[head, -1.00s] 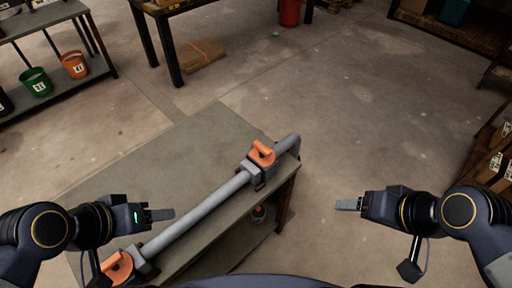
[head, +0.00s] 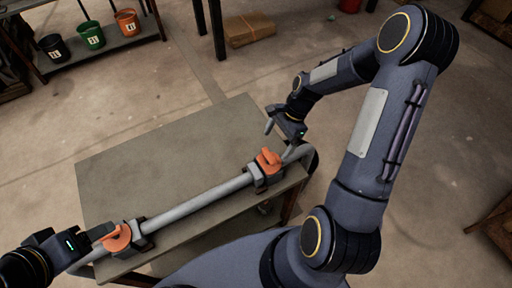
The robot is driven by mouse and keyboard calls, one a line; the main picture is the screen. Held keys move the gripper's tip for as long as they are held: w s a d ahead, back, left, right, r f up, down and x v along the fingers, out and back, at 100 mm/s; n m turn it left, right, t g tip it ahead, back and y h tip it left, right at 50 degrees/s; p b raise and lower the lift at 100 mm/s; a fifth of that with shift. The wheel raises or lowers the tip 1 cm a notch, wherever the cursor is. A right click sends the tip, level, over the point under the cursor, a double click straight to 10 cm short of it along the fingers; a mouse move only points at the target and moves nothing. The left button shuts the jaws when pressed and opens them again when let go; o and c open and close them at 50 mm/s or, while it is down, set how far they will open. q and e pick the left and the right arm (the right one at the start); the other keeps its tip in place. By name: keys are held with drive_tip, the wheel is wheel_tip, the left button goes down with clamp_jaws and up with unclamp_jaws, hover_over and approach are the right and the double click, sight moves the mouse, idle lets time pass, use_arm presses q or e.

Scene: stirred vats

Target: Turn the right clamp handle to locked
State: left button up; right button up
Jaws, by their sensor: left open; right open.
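The right clamp handle (head: 268,160) is an orange lever on a grey clamp (head: 262,180) around a grey pipe (head: 195,203) that runs along the table. The left clamp handle (head: 117,238) is a similar orange lever at the pipe's lower left. My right gripper (head: 279,139) is open and empty, its fingers pointing down just beyond the right handle, apart from it as far as I can see. My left gripper (head: 98,238) is at the lower left, beside the left handle; whether it touches that handle is unclear.
The grey table (head: 160,160) is bare behind the pipe. The pipe bends at its right end near the table's edge. A shelf (head: 110,42) with several buckets stands at the back left. A cardboard box (head: 250,29) lies on the floor behind.

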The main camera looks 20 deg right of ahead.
sight(270, 154)
drive_tip(key=p+x, duration=0.1)
drive_tip(key=x, duration=0.6)
drive_tip(key=shift+a+f, duration=0.15)
drive_tip(key=shift+f, duration=0.2)
drive_tip(key=shift+c, duration=0.5)
drive_tip(key=c, duration=0.9)
